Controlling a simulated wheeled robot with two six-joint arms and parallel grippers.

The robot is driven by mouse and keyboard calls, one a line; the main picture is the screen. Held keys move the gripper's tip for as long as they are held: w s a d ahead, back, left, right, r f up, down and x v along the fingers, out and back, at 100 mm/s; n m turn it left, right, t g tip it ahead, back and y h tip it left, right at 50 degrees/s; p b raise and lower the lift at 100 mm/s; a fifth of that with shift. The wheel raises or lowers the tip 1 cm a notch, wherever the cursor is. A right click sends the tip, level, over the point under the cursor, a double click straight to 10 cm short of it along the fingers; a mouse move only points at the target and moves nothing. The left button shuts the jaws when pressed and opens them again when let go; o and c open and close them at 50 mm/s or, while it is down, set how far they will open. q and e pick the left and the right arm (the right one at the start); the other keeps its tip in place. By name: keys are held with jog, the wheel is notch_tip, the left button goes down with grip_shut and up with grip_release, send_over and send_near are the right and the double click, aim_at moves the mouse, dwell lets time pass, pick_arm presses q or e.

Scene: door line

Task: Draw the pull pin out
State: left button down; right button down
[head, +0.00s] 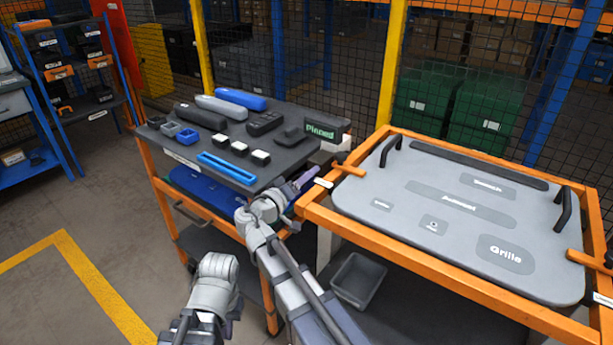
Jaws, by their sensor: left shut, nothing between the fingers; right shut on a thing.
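My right gripper (306,180) reaches to the gap between the dark-topped cart and the left edge of the orange door frame. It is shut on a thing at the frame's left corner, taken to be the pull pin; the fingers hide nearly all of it. I cannot tell how deep the pin sits. A small sign (321,132) with green letters reading "Pinned" stands just above, at the cart's back right. My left gripper (229,326) is low at the bottom of the head view, shut and empty, apart from everything, partly hidden by its wrist.
The orange frame (424,283) holds a grey door panel (375,220) with black handles. An orange bar (350,171) and white tag (323,184) sit close beside my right gripper. The cart top (165,140) carries several parts. A grey bin (358,280) lies below. Floor at left is clear.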

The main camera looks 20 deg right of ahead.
dwell(0.8)
jog(key=v, duration=0.3)
jog(key=shift+s+a, duration=0.2)
jog(key=shift+d, duration=0.1)
jog(key=shift+c, duration=1.9)
grip_release()
